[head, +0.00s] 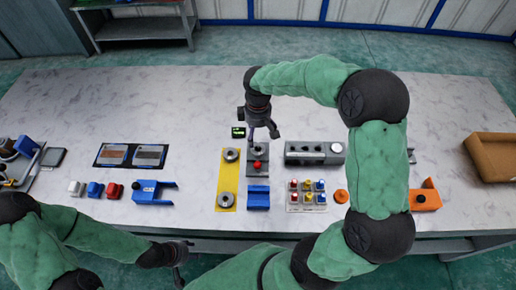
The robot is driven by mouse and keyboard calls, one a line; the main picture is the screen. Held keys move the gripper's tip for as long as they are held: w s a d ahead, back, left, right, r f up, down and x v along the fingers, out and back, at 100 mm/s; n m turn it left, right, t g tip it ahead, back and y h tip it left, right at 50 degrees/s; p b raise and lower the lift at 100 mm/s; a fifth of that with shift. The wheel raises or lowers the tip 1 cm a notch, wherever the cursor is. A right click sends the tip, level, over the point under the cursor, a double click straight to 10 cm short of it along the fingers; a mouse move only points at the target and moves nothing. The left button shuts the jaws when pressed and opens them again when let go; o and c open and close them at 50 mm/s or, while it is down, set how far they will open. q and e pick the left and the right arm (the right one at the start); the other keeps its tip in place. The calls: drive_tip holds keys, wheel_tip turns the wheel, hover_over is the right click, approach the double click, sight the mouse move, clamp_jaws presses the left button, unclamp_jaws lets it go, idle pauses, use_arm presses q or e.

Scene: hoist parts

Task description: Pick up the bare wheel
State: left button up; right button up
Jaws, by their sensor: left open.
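Two round grey wheels with dark centres lie on a yellow strip (228,178), a far wheel (231,155) and a near wheel (225,199). I cannot tell which is the bare wheel.
A grey holed block (302,153) and a tray of coloured pieces (293,207) stand to the right. A blue block (259,198) sits near the strip, a blue fork-shaped part (150,192) to its left. A brown box (494,156) is far right. The back of the table is clear.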

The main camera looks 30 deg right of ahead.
sight(258, 149)
wheel_tip(258, 149, down, 3)
drive_tip(key=shift+f+b, duration=0.1)
drive_tip(key=shift+b, duration=0.25)
wheel_tip(258, 149, down, 5)
drive_tip(key=shift+s+a+f+b, duration=0.1)
drive_tip(key=shift+s+b, duration=0.05)
drive_tip(key=shift+b, duration=1)
clamp_jaws()
drive_tip(key=shift+r, duration=0.2)
